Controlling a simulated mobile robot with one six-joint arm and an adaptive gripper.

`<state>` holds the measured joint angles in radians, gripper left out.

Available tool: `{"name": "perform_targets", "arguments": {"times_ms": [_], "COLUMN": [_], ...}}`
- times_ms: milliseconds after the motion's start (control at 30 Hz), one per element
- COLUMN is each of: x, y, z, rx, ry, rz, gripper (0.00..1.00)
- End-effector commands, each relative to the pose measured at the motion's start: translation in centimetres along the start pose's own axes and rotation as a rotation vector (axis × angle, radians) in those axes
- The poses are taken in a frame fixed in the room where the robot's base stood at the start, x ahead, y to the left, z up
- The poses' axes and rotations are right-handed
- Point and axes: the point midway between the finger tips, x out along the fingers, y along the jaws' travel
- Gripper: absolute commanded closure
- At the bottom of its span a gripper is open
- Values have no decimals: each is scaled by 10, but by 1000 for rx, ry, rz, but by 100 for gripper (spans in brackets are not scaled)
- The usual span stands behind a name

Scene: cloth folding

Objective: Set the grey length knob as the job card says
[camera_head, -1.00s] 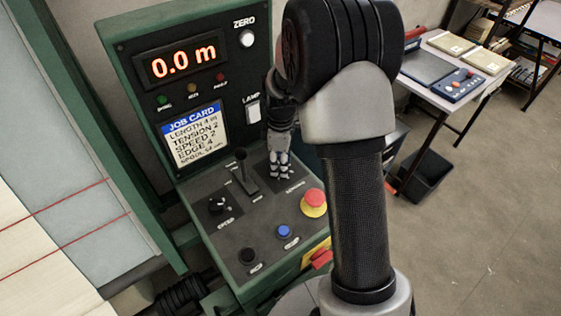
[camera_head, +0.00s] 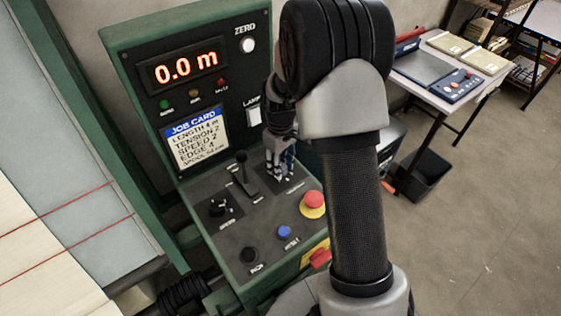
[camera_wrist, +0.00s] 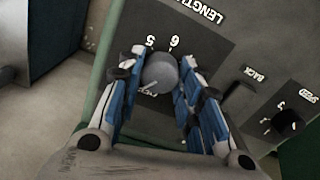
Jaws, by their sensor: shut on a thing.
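The grey length knob (camera_wrist: 160,72) stands between the fingers of my gripper (camera_wrist: 162,64) in the wrist view. The blue-padded fingers are shut on its sides. A pale mark shows near the knob's lower edge. The numbers 5 and 6 and part of the word LENGTH show beyond it; other marks are hidden or hard to read. In the head view my gripper (camera_head: 281,172) points down at the console's right rear and hides the knob. The job card (camera_head: 196,143) lists length, tension, speed and edge; its length line looks like 4 m, but is small.
The display (camera_head: 182,67) reads 0.0 m. A black lever (camera_head: 242,172) stands left of my gripper, with the speed knob (camera_head: 218,208) nearer. A red mushroom button (camera_head: 314,200) and a blue button (camera_head: 285,231) are close in front.

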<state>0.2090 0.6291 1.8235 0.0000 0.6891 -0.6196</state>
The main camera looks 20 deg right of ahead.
Motion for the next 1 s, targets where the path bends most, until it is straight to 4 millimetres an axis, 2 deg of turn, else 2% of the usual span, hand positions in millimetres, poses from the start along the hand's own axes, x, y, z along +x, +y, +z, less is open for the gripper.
{"name": "perform_targets", "arguments": {"times_ms": [600, 1000], "x": [-1, -1], "y": [0, 0], "z": [0, 0], "rx": [584, 881], "ry": [1, 1], "rz": [0, 0], "gripper": [91, 91]}}
